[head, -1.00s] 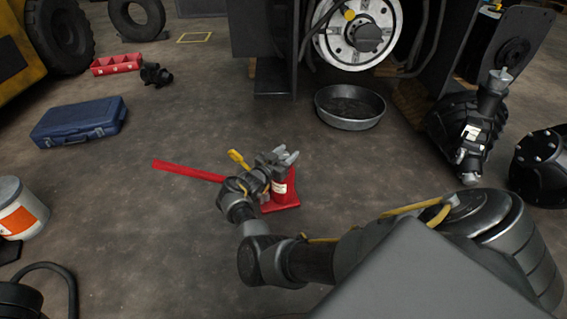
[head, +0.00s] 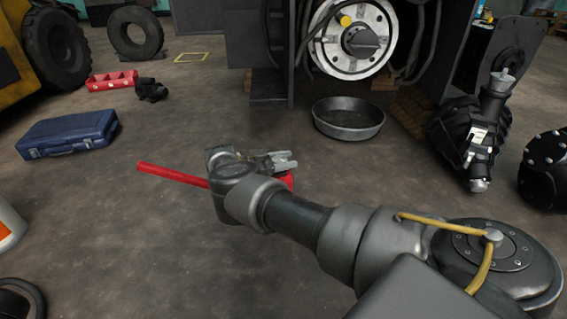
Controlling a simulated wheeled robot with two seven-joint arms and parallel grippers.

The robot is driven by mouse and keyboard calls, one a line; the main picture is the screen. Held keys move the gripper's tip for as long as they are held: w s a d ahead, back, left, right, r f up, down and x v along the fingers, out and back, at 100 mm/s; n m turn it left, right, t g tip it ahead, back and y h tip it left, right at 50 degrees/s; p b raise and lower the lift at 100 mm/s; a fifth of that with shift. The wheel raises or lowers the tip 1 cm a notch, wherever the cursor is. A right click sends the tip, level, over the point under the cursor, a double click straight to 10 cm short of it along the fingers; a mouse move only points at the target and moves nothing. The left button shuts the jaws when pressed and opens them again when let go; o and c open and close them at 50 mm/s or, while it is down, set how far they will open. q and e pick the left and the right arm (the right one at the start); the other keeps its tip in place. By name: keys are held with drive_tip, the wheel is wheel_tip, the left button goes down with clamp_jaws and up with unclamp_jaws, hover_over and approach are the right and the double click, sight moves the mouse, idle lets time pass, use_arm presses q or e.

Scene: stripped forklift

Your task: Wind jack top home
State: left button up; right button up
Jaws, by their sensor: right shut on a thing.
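The red bottle jack (head: 290,181) stands on the floor, mostly hidden behind my right arm; only a small part of its red body shows. Its red handle bar (head: 172,174) sticks out to the left, and its inner end is hidden by my wrist. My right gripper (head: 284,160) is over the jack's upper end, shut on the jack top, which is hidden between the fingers. My left gripper is not in view.
A round black pan (head: 348,132) lies on the floor beyond the jack, below the forklift's white hub (head: 335,58). A blue case (head: 68,139) and a red tray (head: 112,85) lie left. A dark motor-like part (head: 489,135) stands right. Floor around the jack is clear.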

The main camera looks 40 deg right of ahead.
drive_tip(key=shift+r+m+g+y, duration=0.25)
drive_tip(key=shift+m+g+y, duration=0.05)
drive_tip(key=shift+m+g, duration=0.35)
drive_tip(key=shift+m+g+y, duration=0.25)
drive_tip(key=shift+g+y, duration=0.15)
drive_tip(key=shift+g, duration=0.15)
drive_tip(key=o, duration=0.8)
drive_tip(key=shift+s+r, duration=0.1)
drive_tip(key=shift+o, duration=1)
